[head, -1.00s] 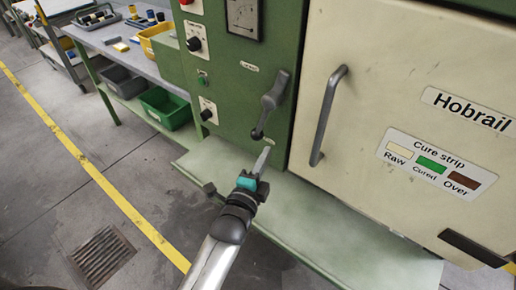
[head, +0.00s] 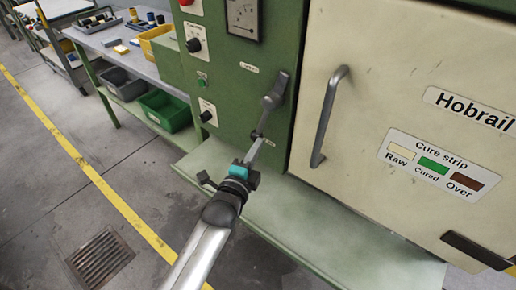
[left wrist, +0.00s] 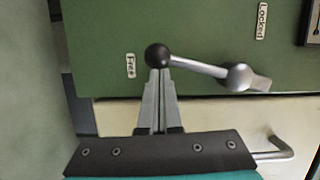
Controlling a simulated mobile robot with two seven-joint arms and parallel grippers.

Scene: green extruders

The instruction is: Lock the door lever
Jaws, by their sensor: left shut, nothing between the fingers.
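The door lever (head: 270,103) is a grey arm on the green panel left of the oven door. It points down and slightly left from its pivot, ending in a dark ball knob (left wrist: 158,56). In the left wrist view the knob is beside the "Free" label (left wrist: 131,66); the "Locked" label (left wrist: 262,20) is farther off. My left gripper (head: 256,146) is shut and empty. Its fingertips (left wrist: 159,73) are right at the knob, overlapping its lower edge in the wrist view; I cannot tell if they touch. My right gripper is out of view.
The cream oven door (head: 410,130) with a vertical grey handle (head: 328,117) is right of the lever. A green ledge (head: 330,235) juts out below. Knobs and a gauge (head: 243,15) are on the panel. A workbench with bins (head: 165,110) stands at the left.

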